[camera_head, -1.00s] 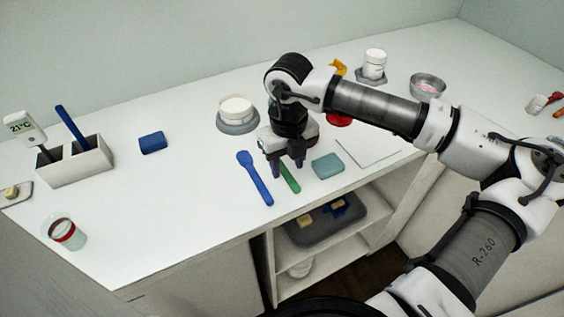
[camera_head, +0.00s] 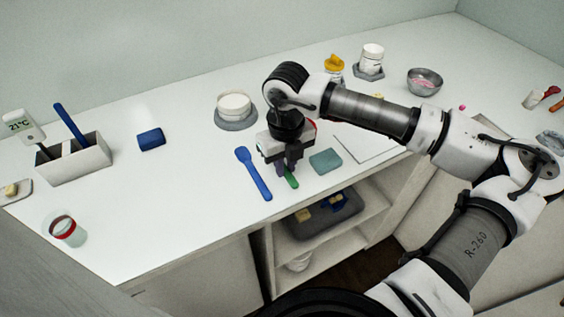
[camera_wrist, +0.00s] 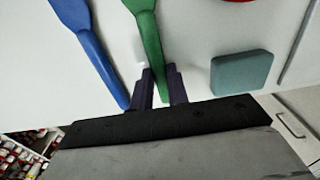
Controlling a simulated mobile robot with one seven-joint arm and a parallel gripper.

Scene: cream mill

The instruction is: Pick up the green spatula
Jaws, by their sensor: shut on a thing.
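The green spatula (camera_head: 291,180) lies on the white worktop near its front edge, mostly hidden by my gripper in the head view. In the wrist view its handle (camera_wrist: 151,38) runs down between my two dark fingers. My gripper (camera_head: 286,170) points down over it and is shut on the handle. The fingers also show in the wrist view (camera_wrist: 161,88). I cannot tell whether the spatula is clear of the worktop. The spatula's far end is out of the wrist view.
A blue spatula (camera_head: 253,173) lies close on the left, and a teal block (camera_head: 325,161) on the right. A white tub on a grey base (camera_head: 236,123) stands behind. A divided holder (camera_head: 89,160) and a jar (camera_head: 68,232) are at the left.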

